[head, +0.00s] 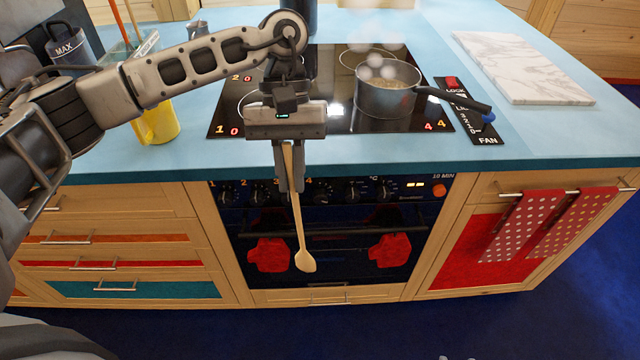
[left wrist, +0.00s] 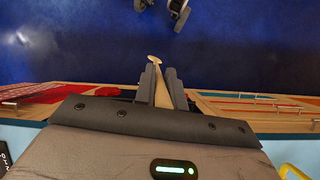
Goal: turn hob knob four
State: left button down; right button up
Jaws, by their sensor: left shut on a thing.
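My left gripper (head: 290,188) points down in front of the cooker and is shut on a wooden spoon (head: 301,235). The spoon hangs bowl down before the oven door; it also shows between the fingers in the left wrist view (left wrist: 161,90). Hob knob four (head: 323,193) is a dark knob on the front panel, just right of the fingers. Knob one (head: 227,198) and knob two (head: 257,196) are to the left. Knob three is largely hidden by the fingers. Its pointer setting is too small to read on knob four.
A steaming pot (head: 388,98) stands on the black hob (head: 330,118), its handle reaching right. A yellow mug (head: 160,124) is at left, a marble board (head: 520,66) at right. Red oven mitts (head: 390,250) hang on the oven door. Small grey parts at the frame edges are unclear.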

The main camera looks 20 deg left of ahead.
aim_at(320, 195)
jog(key=z, duration=2.3)
jog(key=k, duration=1.6)
jog(key=u, duration=2.3)
